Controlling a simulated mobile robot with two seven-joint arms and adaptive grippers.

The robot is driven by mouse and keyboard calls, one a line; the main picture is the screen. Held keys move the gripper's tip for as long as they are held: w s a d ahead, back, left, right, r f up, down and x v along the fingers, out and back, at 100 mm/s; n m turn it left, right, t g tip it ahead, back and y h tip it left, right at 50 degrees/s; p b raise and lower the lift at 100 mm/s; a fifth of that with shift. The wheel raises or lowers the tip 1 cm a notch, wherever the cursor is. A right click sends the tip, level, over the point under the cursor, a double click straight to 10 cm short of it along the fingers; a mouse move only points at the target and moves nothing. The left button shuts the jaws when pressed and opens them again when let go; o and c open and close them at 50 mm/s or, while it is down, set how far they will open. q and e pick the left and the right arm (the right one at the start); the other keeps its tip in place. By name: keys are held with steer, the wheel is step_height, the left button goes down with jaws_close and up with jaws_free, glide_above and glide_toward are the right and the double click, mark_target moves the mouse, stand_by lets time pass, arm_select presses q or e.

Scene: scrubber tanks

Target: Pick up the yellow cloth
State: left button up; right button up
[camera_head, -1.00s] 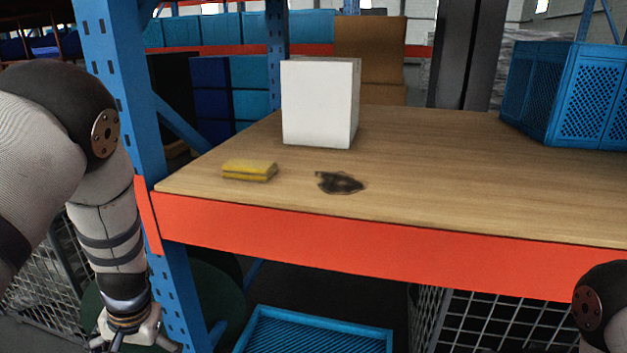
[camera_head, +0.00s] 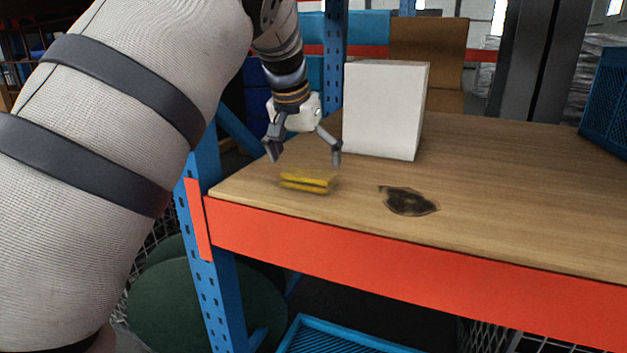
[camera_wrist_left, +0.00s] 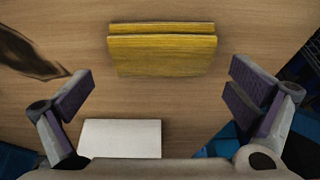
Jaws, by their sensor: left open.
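The yellow cloth (camera_head: 307,182) lies folded on the wooden shelf near its front left corner. My left gripper (camera_head: 304,156) is open above the cloth, fingers pointing down, with nothing held. In the left wrist view the cloth (camera_wrist_left: 162,50) lies on the wood ahead of and between the two spread fingers (camera_wrist_left: 163,90), apart from both. My right gripper is not in view.
A white box (camera_head: 383,110) stands on the shelf just right of my left gripper. A dark stain (camera_head: 409,201) lies right of the cloth. A blue upright post (camera_head: 205,215) and an orange beam (camera_head: 400,253) border the shelf. A blue crate (camera_head: 606,105) stands at far right.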

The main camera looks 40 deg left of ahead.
mark_target(308, 173)
arm_select(q)
steer(key=x, duration=0.3)
steer(key=shift+a+f, duration=0.1)
steer(key=shift+f, duration=0.15)
steer(key=shift+w+a+f, duration=0.1)
steer(key=shift+w+f, duration=0.1)
steer(key=shift+f, duration=0.1)
steer(key=c, duration=0.8)
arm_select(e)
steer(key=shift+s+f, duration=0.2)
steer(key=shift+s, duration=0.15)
arm_select(q)
steer(key=shift+o, duration=0.2)
